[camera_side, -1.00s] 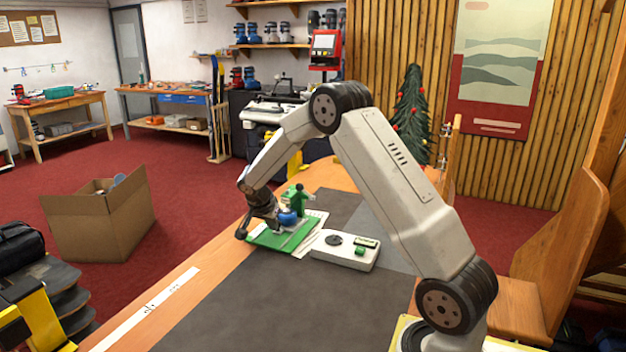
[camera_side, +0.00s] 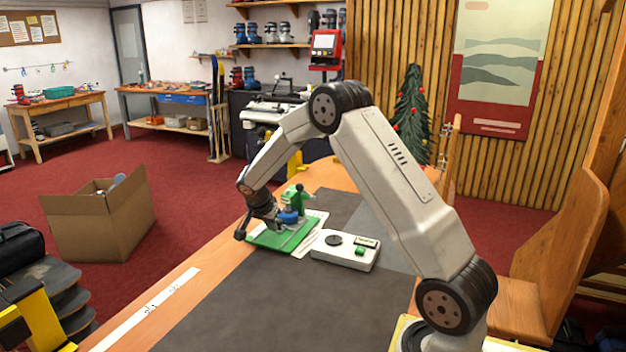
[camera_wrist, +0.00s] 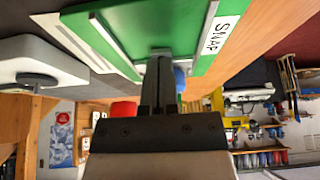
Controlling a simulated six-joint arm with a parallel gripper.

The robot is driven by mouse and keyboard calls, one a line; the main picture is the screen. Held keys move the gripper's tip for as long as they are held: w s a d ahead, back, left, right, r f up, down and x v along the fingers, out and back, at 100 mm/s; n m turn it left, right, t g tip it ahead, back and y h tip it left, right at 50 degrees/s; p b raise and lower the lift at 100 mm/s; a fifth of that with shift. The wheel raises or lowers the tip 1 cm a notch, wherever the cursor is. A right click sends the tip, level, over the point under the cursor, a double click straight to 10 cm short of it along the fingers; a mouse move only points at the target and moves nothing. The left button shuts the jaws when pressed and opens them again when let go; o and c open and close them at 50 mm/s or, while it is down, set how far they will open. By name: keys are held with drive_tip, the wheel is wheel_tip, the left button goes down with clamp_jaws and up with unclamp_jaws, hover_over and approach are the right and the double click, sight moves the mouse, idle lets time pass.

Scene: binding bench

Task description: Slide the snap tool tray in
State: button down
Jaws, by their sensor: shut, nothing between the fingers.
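The green snap tool tray (camera_side: 268,238) lies flat on the bench, with pale rails along it. In the wrist view the green surface (camera_wrist: 150,22) fills the top, with a white "SNAP" label (camera_wrist: 219,33) at its right. My gripper (camera_wrist: 160,62) is shut and empty, its fingertips at the near edge of the green surface; I cannot tell whether they touch it. In the side view my gripper (camera_side: 285,228) is small and low over the tray. A blue part (camera_wrist: 180,78) shows partly behind the fingers.
A white box (camera_side: 345,250) with a black disc and green parts stands just right of the tray. A green fixture (camera_side: 297,195) stands behind it. White sheets (camera_side: 317,222) lie beside the tray. The dark mat (camera_side: 250,300) in front is clear.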

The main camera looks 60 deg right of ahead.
drive_tip(key=shift+r, duration=0.1)
drive_tip(key=shift+r, duration=2.9)
drive_tip(key=shift+r, duration=2)
drive_tip(key=shift+a, duration=0.1)
drive_tip(key=s+a+f+n+t+y, duration=0.1)
drive_tip(key=s+a+f+n, duration=0.1)
drive_tip(key=s+a+n, duration=0.4)
drive_tip(key=s+a+f+n+y, duration=0.2)
drive_tip(key=s+a+n, duration=0.4)
drive_tip(key=a, duration=0.5)
drive_tip(key=s+a+f+n+t+y, duration=0.1)
drive_tip(key=s+a+f+n+y, duration=0.1)
drive_tip(key=s+a+n, duration=0.4)
drive_tip(key=shift+s+a+f+t, duration=0.1)
drive_tip(key=shift+a+f, duration=0.2)
drive_tip(key=shift+a, duration=0.2)
drive_tip(key=shift+a+f+t, duration=0.1)
drive_tip(key=shift+a+f, duration=0.15)
drive_tip(key=shift+a, duration=0.3)
drive_tip(key=shift+s+a+f+t, duration=0.1)
drive_tip(key=shift+a+f, duration=0.2)
drive_tip(key=shift+a, duration=0.2)
